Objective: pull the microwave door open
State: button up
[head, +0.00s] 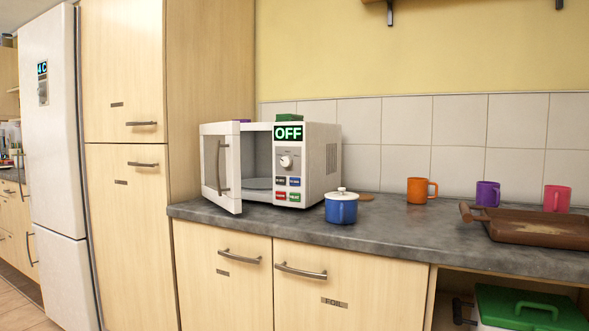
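The white microwave (321,165) stands on the grey counter near the tall wooden cabinet. Its display reads OFF. Its door (231,167) is hinged on the left and stands open, swung out towards the front, with a dark vertical handle (222,167) on its outer face. The inside shows between the door and the control panel, with a turntable plate (258,184) at the bottom and nothing seen on it. My gripper and arm do not show in the head view.
A blue lidded pot (341,209) stands just right of the microwave's front. Orange (417,191), purple (484,194) and pink (552,200) mugs and a brown tray (530,229) are further right. A white fridge (50,130) stands at left.

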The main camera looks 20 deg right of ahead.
aim_at(229, 199)
jog(key=u, duration=1)
jog(key=i, duration=0.75)
jog(key=u, duration=0.2)
